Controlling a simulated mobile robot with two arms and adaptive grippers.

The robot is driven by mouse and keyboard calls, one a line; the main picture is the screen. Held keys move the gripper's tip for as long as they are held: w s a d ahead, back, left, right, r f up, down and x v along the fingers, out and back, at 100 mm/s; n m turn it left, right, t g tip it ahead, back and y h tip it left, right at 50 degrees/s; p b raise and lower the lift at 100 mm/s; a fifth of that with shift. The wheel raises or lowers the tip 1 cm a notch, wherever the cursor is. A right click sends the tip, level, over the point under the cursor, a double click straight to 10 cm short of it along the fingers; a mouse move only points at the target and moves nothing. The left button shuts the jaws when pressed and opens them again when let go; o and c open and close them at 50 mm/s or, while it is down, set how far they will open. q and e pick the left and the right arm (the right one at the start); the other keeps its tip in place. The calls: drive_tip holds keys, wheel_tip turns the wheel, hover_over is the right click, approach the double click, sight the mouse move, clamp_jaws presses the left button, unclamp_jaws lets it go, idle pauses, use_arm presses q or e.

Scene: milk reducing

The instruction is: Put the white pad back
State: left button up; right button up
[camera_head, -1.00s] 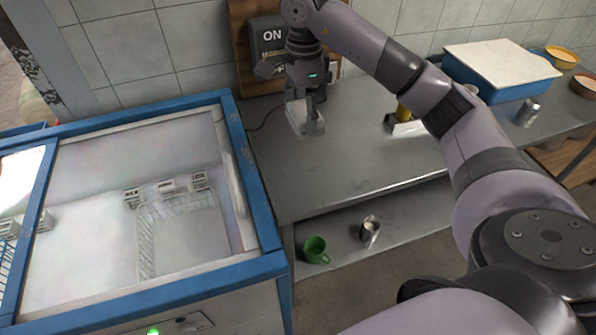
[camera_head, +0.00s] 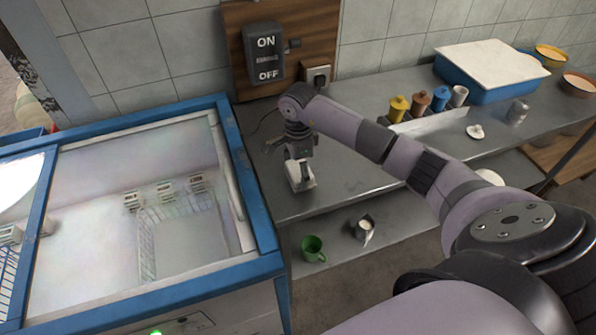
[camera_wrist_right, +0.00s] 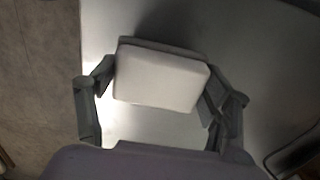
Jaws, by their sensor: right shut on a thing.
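The white pad (camera_head: 302,184) is a small rounded block over the left part of the grey metal table (camera_head: 350,180), near its front edge. My right gripper (camera_head: 299,165) points down and is shut on it. In the right wrist view the pad (camera_wrist_right: 160,80) sits between the two fingers of the gripper (camera_wrist_right: 160,88), with the grey table surface around it. I cannot tell whether the pad touches the table. My left gripper is not in view.
A blue-framed freezer (camera_head: 245,185) stands left of the table. A switch box (camera_head: 264,52) hangs on the wall behind. Coloured jars (camera_head: 419,101), a blue tub (camera_head: 480,90) and a can (camera_head: 517,111) stand further right. A green mug (camera_head: 313,248) is on the lower shelf.

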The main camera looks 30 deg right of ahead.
drive_tip(key=shift+f, duration=0.9)
drive_tip(key=shift+f, duration=0.1)
drive_tip(key=o, duration=1.1)
